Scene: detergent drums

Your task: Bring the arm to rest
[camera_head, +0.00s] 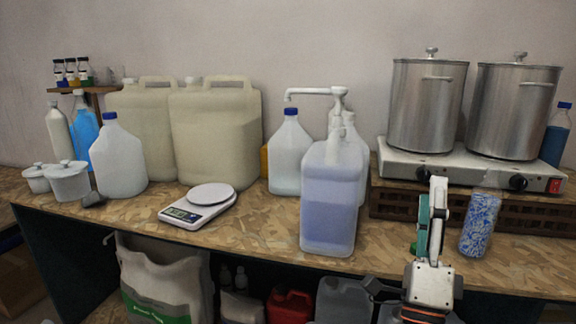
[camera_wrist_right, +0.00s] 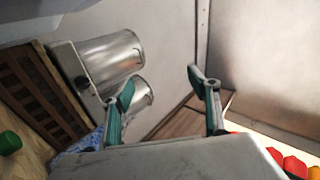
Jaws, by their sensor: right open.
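My right gripper (camera_head: 432,205) is raised in front of the right part of the workbench (camera_head: 275,235), its fingers pointing up. In the wrist view the same gripper (camera_wrist_right: 160,85) has its two green-tipped fingers spread apart with nothing between them. In the head view the fingers overlap, so the gap hardly shows. A clear bottle with blue-and-white contents (camera_head: 480,225) stands just right of the gripper, apart from it in the picture. A small green item (camera_head: 413,243) is mostly hidden behind the gripper. My left gripper is not in view.
A pump jug of bluish liquid (camera_head: 328,205) stands left of the gripper. Two steel pots (camera_head: 427,105) sit on a hotplate (camera_head: 400,163) behind it. A scale (camera_head: 187,215) and several jugs fill the left side. Bare bench lies between pump jug and gripper.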

